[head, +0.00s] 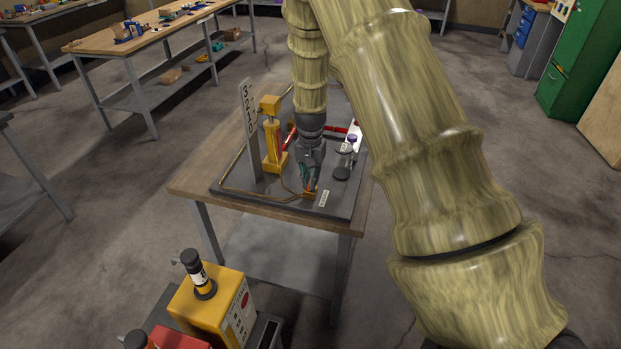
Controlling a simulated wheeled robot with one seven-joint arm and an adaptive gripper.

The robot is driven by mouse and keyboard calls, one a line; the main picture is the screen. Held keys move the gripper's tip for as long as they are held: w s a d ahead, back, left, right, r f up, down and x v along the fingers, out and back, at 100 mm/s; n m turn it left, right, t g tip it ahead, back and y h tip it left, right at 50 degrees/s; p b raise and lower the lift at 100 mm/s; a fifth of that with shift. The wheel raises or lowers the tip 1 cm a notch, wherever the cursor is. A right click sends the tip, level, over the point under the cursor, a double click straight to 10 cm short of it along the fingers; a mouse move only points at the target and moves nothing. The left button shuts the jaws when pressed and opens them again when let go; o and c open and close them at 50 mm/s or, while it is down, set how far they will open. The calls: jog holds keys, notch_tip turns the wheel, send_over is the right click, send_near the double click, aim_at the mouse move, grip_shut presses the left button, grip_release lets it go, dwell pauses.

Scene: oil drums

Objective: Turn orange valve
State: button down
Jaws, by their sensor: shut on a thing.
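My gripper (311,182) points down at the front of the dark board on the wooden table. Its fingers are shut on the small orange valve (309,188), low at the board's front edge. The fingers cover most of the valve, so its handle angle is hard to tell. A yellow base (308,195) shows just under the fingertips.
A yellow post fixture (271,140) and a tall grey sign plate (249,130) stand left of my gripper. A red bar (336,128) lies behind it. A dark round-based part (344,165) stands close on the right. A yellow box (211,303) is in the foreground.

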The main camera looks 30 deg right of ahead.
jog(key=c, duration=1.5)
grip_release()
jog(key=shift+r, duration=0.1)
notch_tip(320, 180, up, 12)
